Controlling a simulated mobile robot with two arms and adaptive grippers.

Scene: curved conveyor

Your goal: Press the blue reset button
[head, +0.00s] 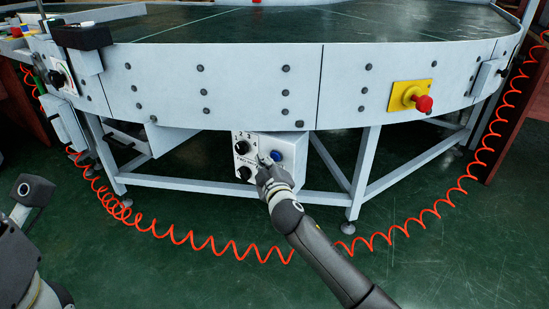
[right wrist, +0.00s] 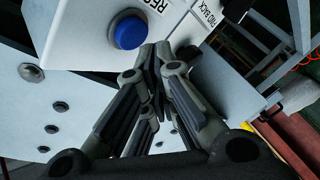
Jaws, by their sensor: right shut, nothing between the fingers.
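The blue reset button (head: 277,156) sits on the right part of a white control box (head: 290,142) under the curved conveyor. In the right wrist view the blue button (right wrist: 129,30) is round, in a silver ring, beside a partly hidden label. My right gripper (head: 264,160) is in front of the box, just left of the button in the head view. Its fingers (right wrist: 158,62) are shut and empty, with the tips beside the button. I cannot tell whether they touch the box. Of my left arm only links show at the lower left; the left gripper cannot be made out.
Black knobs (head: 243,172) are on the box's left part. A red emergency button (head: 424,103) on a yellow plate (head: 402,95) is on the conveyor's side, to the right. An orange coiled hose (head: 190,238) hangs low across the front. White frame legs (head: 365,165) stand behind.

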